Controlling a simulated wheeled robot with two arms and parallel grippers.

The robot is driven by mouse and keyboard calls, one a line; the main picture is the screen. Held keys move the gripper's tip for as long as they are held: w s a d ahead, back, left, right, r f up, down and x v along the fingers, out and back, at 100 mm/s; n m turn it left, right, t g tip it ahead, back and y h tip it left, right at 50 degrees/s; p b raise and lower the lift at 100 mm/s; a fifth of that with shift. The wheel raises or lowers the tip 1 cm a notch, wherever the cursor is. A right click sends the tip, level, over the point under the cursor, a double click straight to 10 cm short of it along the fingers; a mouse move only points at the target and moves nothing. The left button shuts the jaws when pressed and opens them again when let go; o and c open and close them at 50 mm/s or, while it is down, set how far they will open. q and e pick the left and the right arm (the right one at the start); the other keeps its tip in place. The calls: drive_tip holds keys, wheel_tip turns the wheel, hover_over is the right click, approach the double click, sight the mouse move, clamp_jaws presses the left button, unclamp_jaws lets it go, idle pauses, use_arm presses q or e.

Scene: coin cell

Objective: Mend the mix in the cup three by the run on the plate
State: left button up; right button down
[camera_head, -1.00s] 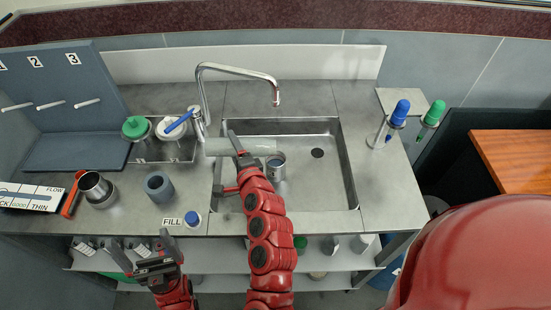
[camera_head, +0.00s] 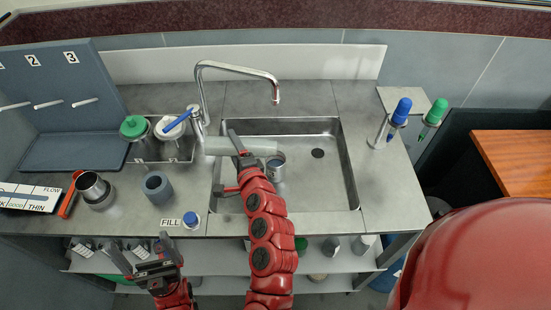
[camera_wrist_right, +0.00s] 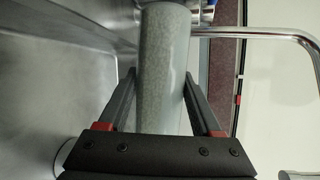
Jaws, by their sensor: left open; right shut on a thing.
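My right gripper (camera_head: 244,146) is shut on a grey-green cylinder (camera_head: 217,146), held lying level across the left part of the sink. In the right wrist view the cylinder (camera_wrist_right: 163,75) runs between the two fingers (camera_wrist_right: 158,100). Another metal cup (camera_head: 92,188) stands on the left counter, by the plate card (camera_head: 28,196) marked FLOW and THIN. My left gripper (camera_head: 143,250) is open and empty in front of the counter. No cup number is readable.
A green-lidded jar (camera_head: 134,128) sits near the tap (camera_head: 240,68). A numbered peg board (camera_head: 60,95) rises at left. The right counter (camera_head: 385,185) is mostly clear.

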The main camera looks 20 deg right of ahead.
idle(0.5)
drive_tip(key=shift+s+d+r+m+t+y+b, duration=0.15)
drive_tip(key=shift+d+r+m+t+b, duration=0.15)
drive_tip(key=shift+r+m+b, duration=0.35)
drive_tip(key=shift+d+r+m+t+y+b, duration=0.15)
drive_tip(key=shift+d+r+m+t+b, duration=0.15)
drive_tip(key=shift+r+m+b, duration=0.3)
idle(3.2)
